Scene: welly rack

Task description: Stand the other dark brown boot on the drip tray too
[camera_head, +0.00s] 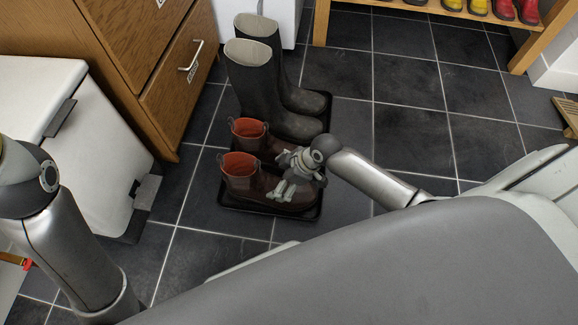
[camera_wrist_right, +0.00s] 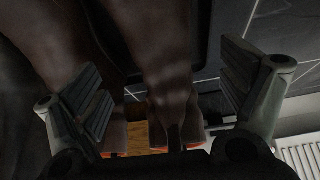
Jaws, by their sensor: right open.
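Two short dark brown boots with orange linings stand upright on the black drip tray (camera_head: 262,210) in the head view. The front brown boot (camera_head: 238,186) is at the near end, and the other brown boot (camera_head: 254,143) is just behind it. My right gripper (camera_head: 287,180) is open over the foot of the front boot and hides part of it. In the right wrist view a brown boot (camera_wrist_right: 165,60) lies between the spread fingers, with dark gaps at the sides. My left arm shows at the left, but its gripper is out of view.
Tall dark boots (camera_head: 255,85) stand behind the brown ones. A wooden drawer cabinet (camera_head: 150,60) and a white bin (camera_head: 70,110) are at the left. A shoe rack (camera_head: 430,18) with colourful boots is at the back right. Tiled floor right of the tray is clear.

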